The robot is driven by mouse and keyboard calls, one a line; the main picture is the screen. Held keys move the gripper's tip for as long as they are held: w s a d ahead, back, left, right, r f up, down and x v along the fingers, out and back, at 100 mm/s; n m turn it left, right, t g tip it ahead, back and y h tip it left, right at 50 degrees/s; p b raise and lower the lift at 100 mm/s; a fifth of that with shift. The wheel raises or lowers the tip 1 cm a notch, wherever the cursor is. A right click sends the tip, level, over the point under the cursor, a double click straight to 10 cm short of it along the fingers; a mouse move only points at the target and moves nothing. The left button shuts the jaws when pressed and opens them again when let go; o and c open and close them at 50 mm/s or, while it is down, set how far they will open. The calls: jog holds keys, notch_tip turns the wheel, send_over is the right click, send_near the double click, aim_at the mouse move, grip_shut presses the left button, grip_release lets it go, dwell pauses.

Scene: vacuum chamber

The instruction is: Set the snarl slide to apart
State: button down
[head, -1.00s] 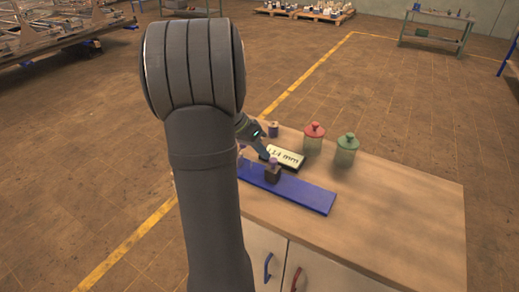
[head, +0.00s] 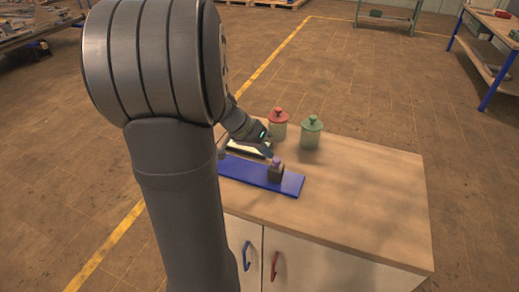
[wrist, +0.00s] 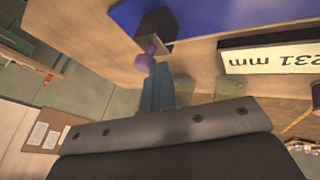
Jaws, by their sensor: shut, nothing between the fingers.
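The slide is a flat blue rail (head: 240,170) on the wooden bench. A dark block (head: 276,175) with a purple knob (head: 276,161) sits on it, near the rail's right end. My gripper (head: 270,152) is shut and empty, just left of the knob. In the wrist view my fingertips (wrist: 160,70) are right by the purple knob (wrist: 145,60) and seem to touch it. The dark block (wrist: 156,27) and blue rail (wrist: 215,14) also show there. A display (wrist: 275,58) beside the rail shows an upside-down reading in mm, partly cut off; my arm hides most of it in the head view.
A red-lidded jar (head: 278,125) and a green-lidded jar (head: 311,134) stand behind the rail. The bench top (head: 370,200) to the right is clear. Cabinet doors with a blue handle (head: 246,256) and a red handle (head: 275,266) are below.

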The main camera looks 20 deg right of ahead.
jog(key=shift+s+d, duration=0.1)
jog(key=shift+s, duration=0.1)
jog(key=w+a+r, duration=0.5)
jog(key=a+r, duration=0.3)
jog(key=shift+r, duration=0.4)
jog(key=s+d+f, duration=0.4)
jog(key=d+f, duration=0.3)
jog(key=f, duration=0.2)
jog(key=shift+s+d, duration=0.35)
jog(key=shift+d, duration=0.05)
